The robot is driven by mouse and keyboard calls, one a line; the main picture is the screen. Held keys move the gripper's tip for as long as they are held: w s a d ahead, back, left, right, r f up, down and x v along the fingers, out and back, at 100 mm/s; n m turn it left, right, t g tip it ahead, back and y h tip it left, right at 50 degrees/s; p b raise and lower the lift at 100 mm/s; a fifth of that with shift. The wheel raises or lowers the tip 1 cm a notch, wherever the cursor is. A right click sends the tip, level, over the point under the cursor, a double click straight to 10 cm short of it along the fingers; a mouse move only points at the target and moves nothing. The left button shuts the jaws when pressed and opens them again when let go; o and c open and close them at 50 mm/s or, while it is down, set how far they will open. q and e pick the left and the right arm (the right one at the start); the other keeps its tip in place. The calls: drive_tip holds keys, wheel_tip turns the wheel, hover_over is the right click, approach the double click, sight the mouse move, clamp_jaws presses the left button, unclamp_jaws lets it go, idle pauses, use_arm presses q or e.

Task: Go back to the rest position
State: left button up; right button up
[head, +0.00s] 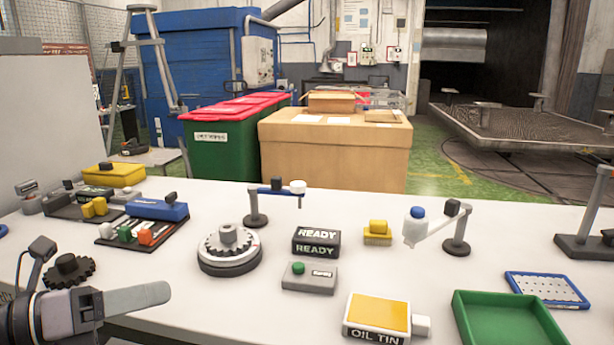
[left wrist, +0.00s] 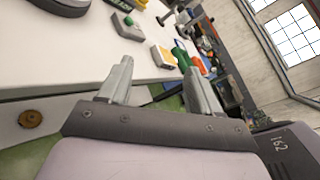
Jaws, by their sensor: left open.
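My left gripper (head: 138,299) comes in at the lower left of the head view, low by the front of the white table (head: 215,318). One pale finger shows clearly there, pointing right. In the left wrist view the two fingers of my left gripper (left wrist: 158,86) stand apart with nothing between them. The grey round turntable (head: 229,262) with a toothed wheel stands on the table beyond and to the right of that gripper. A dark gear (head: 69,270) lies just beyond its wrist. My right gripper is in neither view.
On the table stand a READY box (head: 316,242), a grey button box (head: 309,278), an oil tin (head: 378,316), a green tray (head: 507,322) and small posts with arms. Several coloured blocks sit at the left. The white surface between gripper and turntable is fairly clear.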

use_arm(q)
wheel_tip(320, 180, down, 12)
drive_tip(key=s+a+n+t+y+p, duration=0.15)
drive_tip(key=n+t+y+p, duration=0.55)
drive_tip(key=n, duration=2)
drive_tip(key=s+d+f+n+g+y, duration=0.2)
drive_tip(key=s+f+n+g, duration=0.1)
drive_tip(key=s+f, duration=0.3)
drive_tip(key=s+d+f+n+g+y, duration=0.2)
drive_tip(key=s+f+n, duration=0.4)
drive_tip(key=f, duration=0.5)
drive_tip(key=shift+f+n+g, duration=0.15)
drive_tip(key=shift+n+g, duration=0.15)
drive_tip(key=shift+g, duration=0.3)
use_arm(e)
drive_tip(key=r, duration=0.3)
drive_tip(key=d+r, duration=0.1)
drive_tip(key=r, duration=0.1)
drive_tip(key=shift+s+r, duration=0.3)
